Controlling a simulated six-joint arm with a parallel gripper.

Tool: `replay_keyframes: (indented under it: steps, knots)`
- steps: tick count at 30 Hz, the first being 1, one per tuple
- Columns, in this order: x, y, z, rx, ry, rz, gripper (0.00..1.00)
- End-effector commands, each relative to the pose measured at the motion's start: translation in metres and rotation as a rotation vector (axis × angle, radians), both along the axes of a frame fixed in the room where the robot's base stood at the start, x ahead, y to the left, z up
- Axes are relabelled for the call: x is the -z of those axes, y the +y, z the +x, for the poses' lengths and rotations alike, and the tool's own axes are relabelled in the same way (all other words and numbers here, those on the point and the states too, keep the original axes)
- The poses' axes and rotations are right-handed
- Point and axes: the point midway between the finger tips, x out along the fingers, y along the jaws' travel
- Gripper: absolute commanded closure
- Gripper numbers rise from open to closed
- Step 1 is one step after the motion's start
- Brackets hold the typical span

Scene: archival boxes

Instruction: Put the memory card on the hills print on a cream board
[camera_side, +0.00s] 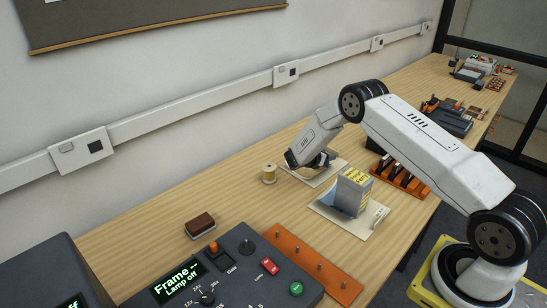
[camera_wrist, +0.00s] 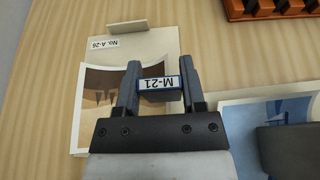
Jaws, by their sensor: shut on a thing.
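My gripper (camera_wrist: 160,70) is shut on a small blue-edged block labelled M-21 (camera_wrist: 160,84), which I take to be the memory card. In the side view my gripper (camera_side: 322,161) is over the farther cream board (camera_side: 311,181), and the card is hard to make out there. In the wrist view this board (camera_wrist: 149,43) carries a tag No. A-26 and a brown print (camera_wrist: 100,92) with a curved upper outline and darker shapes. My gripper and the card hide much of the print, so I cannot tell for sure that it shows hills. The gap below the card is unclear.
A second board (camera_side: 368,230) with a blue print (camera_wrist: 262,112) lies nearer the side camera; a grey box with a yellow label (camera_side: 352,192) stands on it. A spool (camera_side: 269,173), a brown block (camera_side: 201,226), an orange rack (camera_side: 402,180) and a control console (camera_side: 245,275) are around.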

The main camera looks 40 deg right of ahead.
Motion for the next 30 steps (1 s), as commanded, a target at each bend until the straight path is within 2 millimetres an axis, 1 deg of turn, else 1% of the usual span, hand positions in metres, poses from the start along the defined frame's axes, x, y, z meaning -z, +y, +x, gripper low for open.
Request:
replay_keyframes:
  steps: [5,8,16,20,30]
  knots:
    - [0.001,0.000,0.000,0.000,-0.001,0.000,1.00]
    - [0.005,0.000,0.000,0.000,0.000,0.000,1.00]
    - [0.032,0.000,0.000,0.000,0.000,0.000,1.00]
    - [0.041,0.000,0.000,0.000,-0.001,0.000,1.00]
    - [0.043,0.000,0.000,0.000,-0.001,0.000,1.00]
